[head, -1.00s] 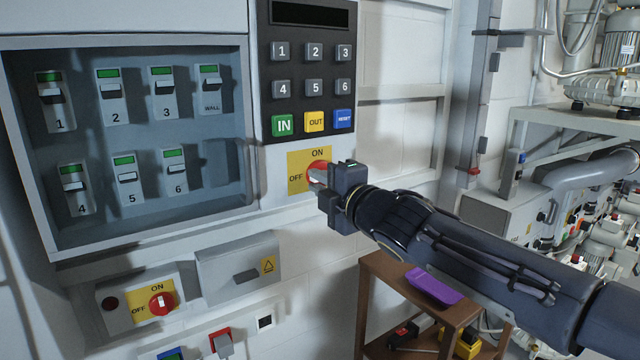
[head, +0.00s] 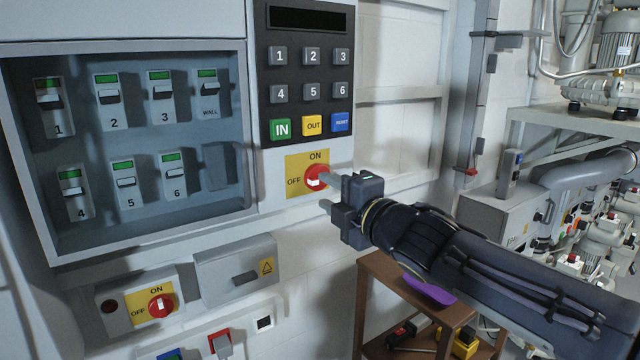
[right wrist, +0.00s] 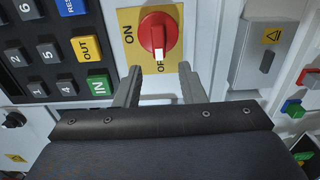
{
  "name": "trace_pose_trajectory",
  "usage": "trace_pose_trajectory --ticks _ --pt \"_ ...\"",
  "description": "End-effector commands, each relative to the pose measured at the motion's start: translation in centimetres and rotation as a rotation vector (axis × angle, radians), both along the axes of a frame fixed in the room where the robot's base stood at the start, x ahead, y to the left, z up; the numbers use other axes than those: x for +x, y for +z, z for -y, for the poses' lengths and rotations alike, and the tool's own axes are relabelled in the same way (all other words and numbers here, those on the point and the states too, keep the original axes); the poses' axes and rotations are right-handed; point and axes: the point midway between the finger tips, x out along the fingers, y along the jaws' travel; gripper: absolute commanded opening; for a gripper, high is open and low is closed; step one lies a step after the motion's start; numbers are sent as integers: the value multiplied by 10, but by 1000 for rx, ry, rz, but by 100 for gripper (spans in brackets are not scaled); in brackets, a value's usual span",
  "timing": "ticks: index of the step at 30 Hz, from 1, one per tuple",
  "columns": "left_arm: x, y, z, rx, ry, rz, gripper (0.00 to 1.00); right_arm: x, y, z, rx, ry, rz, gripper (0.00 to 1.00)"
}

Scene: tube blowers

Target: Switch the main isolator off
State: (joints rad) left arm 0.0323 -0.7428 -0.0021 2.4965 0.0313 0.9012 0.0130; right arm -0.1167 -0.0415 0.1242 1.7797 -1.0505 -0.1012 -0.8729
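A red rotary switch (head: 316,178) sits on a yellow ON/OFF plate below the keypad. In the right wrist view its red knob (right wrist: 153,33) has its white tip pointing at the OFF label. My right gripper (head: 332,191) is just off this switch, to its right in the head view. Its two fingers are apart with nothing between them, as the right wrist view also shows (right wrist: 159,82). A second red rotary switch (head: 161,306) on a yellow ON/OFF plate is at the lower left, its white mark appearing toward ON. I cannot tell from labels which is the main isolator. My left gripper is not in view.
A keypad (head: 305,75) with IN, OUT and RESET keys is above the switch. A recessed breaker panel (head: 140,222) is to its left. A grey box with a warning label (head: 236,272) is below. A brown shelf unit (head: 378,268) stands below my right arm.

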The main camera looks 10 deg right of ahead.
Motion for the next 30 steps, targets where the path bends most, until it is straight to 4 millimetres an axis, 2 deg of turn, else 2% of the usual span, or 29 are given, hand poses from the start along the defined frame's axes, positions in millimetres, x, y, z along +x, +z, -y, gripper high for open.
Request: trace_pose_trajectory --ticks 3,8,23,26,29,30 --pt "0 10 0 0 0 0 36 -19 4 7 -2 -1 1 36" --pt "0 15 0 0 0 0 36 -33 2 12 -1 -1 0 36" --pt "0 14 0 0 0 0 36 -36 -2 14 9 -7 -8 36" --pt "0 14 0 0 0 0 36 -44 -14 30 93 -67 -80 36" --pt "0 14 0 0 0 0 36 -65 -47 61 298 -201 -248 36" --pt "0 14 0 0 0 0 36 -79 -66 74 410 -270 -335 36"
